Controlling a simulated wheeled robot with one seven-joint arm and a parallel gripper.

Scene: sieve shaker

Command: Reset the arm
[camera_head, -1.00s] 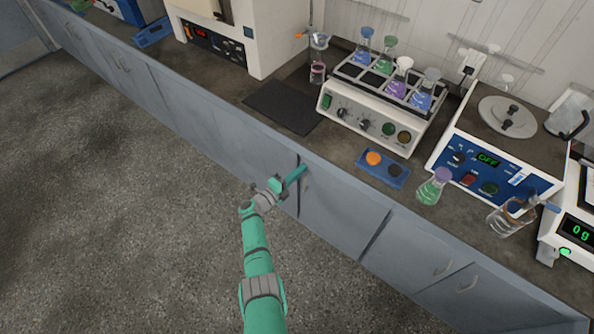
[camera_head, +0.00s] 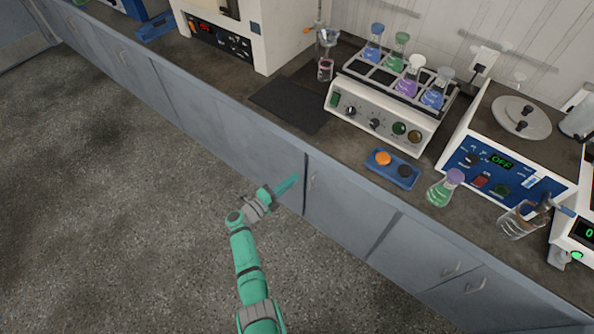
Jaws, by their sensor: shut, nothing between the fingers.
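My gripper (camera_head: 287,184) is at the end of my teal arm, in the head view just below the middle. Its teal fingers are shut and hold nothing. It hangs over the floor in front of the bench's cabinet doors and points up and to the right. The arm reaches up from the bottom edge of the picture and bends at a grey wrist joint. A gap to the cabinet front is hard to judge from this view.
The bench (camera_head: 225,88) bears a shaker (camera_head: 372,124) with several flasks, a blue tray (camera_head: 401,181) with two discs, a green-filled flask (camera_head: 442,190), a glass beaker (camera_head: 516,224) and a blue-panelled machine reading OFF (camera_head: 513,187). The floor (camera_head: 110,210) at left is clear.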

